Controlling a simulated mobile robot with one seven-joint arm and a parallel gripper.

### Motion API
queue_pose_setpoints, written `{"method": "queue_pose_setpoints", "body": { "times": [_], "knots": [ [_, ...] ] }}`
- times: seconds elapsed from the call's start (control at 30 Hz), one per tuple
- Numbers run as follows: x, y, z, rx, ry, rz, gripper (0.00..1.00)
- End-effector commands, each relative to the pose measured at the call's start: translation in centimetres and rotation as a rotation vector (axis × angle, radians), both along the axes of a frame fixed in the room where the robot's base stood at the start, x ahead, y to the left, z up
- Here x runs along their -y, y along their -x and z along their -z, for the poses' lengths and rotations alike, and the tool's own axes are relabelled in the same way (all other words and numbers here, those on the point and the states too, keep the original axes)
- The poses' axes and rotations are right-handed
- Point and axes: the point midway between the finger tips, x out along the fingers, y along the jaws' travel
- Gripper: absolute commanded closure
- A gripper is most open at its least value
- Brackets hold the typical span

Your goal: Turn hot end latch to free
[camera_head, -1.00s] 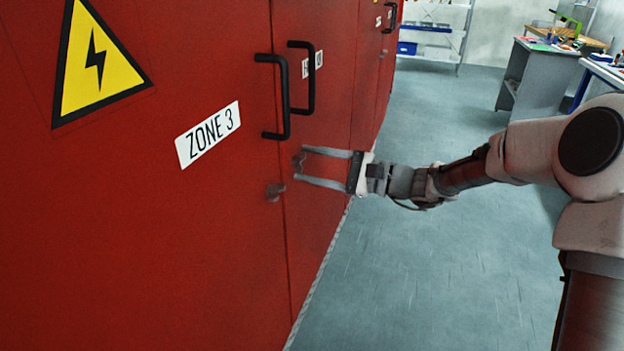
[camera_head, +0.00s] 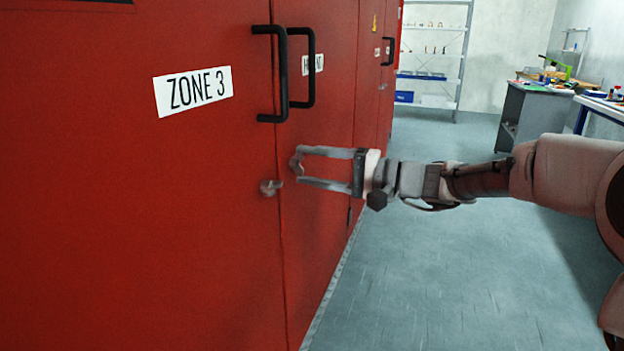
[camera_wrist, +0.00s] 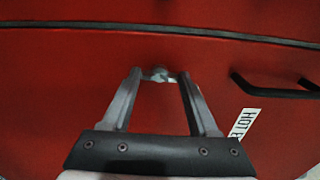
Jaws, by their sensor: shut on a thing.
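The hot end latch (camera_head: 295,161) is a small grey knob on the right-hand red door, below the black handles. My gripper (camera_head: 299,168) reaches it from the right, with its two long grey fingers one above the other. In the wrist view the latch (camera_wrist: 159,74) sits between the fingertips (camera_wrist: 160,76), and the gripper is shut on it. The fingertips partly hide the latch, so its exact turn is hard to read. The door label (camera_wrist: 244,122) reads "HOT E" in the wrist view, with the rest cut off.
A second grey latch (camera_head: 270,187) sits on the left door, close to my fingertips. Two black handles (camera_head: 270,75) (camera_head: 302,68) stand out above. A ZONE 3 label (camera_head: 193,91) is on the left door. The grey floor (camera_head: 440,270) is open at right; benches (camera_head: 535,115) stand farther back.

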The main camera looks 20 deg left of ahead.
Motion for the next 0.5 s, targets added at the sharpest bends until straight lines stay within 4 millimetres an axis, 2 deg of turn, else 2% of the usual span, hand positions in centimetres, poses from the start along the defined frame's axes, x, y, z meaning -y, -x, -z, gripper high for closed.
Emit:
{"method": "queue_pose_setpoints", "body": {
  "times": [0.5],
  "knots": [
    [-0.02, 0.06, -0.01, 0.045, 0.004, -0.002, 0.96]
  ]
}}
